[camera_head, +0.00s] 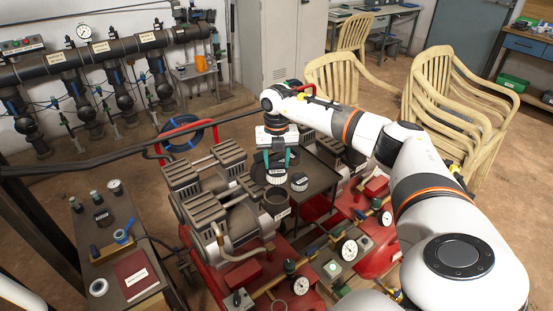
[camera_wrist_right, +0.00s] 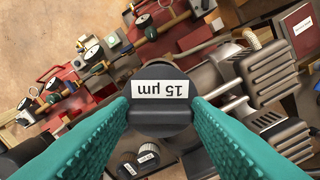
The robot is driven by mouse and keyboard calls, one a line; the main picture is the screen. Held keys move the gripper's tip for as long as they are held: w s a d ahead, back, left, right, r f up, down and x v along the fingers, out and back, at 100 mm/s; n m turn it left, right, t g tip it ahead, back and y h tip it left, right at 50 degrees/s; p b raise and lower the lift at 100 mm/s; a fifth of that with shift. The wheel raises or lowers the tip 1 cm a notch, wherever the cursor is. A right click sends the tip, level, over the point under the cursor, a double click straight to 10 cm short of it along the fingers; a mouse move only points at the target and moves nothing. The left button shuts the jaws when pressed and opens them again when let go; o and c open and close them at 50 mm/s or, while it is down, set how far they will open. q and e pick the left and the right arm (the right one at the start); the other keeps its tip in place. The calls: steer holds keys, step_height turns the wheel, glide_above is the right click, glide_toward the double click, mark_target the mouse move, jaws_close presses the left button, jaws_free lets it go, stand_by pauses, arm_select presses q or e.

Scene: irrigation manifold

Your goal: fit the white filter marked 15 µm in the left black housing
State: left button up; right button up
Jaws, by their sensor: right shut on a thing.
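My right gripper (camera_head: 277,162) is shut on the filter with a dark cap and pale ribbed body (camera_head: 276,178). In the right wrist view the cap (camera_wrist_right: 160,108) reads "15 µm", upside down, between the two teal fingers. The filter hangs upright above the machines, near the dark tray table. A black open-topped cylinder with a white label, apparently a housing (camera_head: 274,204), stands just below and in front of it, on the left machine. The filter and this housing look apart. My left gripper is not in view.
Another dark-capped filter (camera_head: 299,182) stands on the dark table (camera_head: 318,177), right of the held one. Ribbed compressor heads (camera_head: 208,165) rise close on the left. Gauges (camera_head: 347,249) and red tanks lie in front. A side bench (camera_head: 112,250) holds small parts and a red book.

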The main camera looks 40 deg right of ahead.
mark_target(277, 168)
steer(key=shift+f+b, duration=1.85)
steer(key=shift+f, duration=0.7)
steer(key=shift+f, duration=0.6)
steer(key=shift+f, duration=0.2)
steer(key=shift+f+b, duration=0.4)
steer(key=shift+f, duration=0.25)
steer(key=shift+f, duration=0.3)
steer(key=shift+f+b, duration=0.5)
steer(key=shift+f, duration=0.15)
steer(key=shift+f, duration=0.6)
